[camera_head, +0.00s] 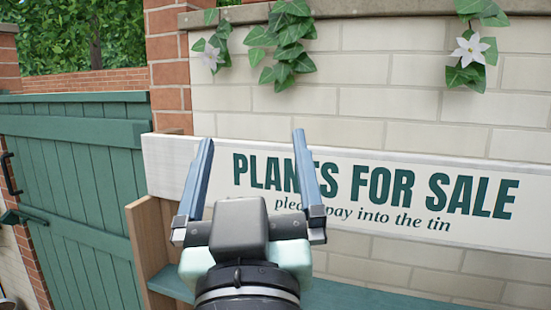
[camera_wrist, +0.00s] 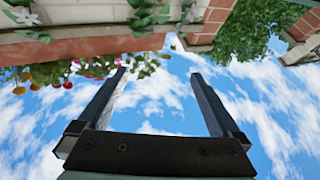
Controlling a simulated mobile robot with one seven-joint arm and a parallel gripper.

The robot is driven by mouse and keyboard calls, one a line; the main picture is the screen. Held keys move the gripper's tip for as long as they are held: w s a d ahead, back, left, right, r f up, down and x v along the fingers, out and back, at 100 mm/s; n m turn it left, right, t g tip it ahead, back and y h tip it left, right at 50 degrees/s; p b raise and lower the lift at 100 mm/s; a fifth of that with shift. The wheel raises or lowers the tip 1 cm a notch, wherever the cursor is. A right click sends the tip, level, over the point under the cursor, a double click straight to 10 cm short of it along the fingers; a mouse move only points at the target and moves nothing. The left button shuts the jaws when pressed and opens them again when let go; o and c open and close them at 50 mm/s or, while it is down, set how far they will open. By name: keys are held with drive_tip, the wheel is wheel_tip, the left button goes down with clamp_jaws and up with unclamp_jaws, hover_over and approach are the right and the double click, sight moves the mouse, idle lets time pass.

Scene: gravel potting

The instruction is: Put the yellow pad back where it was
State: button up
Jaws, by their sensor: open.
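My gripper (camera_head: 251,142) is raised in front of the sign, with its two blue-grey fingers wide apart and pointing up. Nothing is between the fingers. In the wrist view my gripper (camera_wrist: 158,74) is also open and empty, with sky behind it. The yellow pad is not in sight in either view, and no place for it can be made out.
A white "Plants for sale" sign (camera_head: 440,197) runs along the pale block wall (camera_head: 390,100). Below it are a wooden post (camera_head: 147,240) and a green shelf (camera_head: 350,296). A green gate (camera_head: 75,180) stands at left. Ivy (camera_head: 285,40) hangs from the wall top.

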drive_tip(key=s+d+r+m+t+h, duration=0.1)
drive_tip(key=s+d+r+t, duration=0.1)
drive_tip(key=s+r+t, duration=0.2)
drive_tip(key=s+r, duration=0.3)
drive_tip(key=r, duration=0.1)
drive_tip(key=shift+r+m, duration=0.4)
drive_tip(key=shift+d+f, duration=0.1)
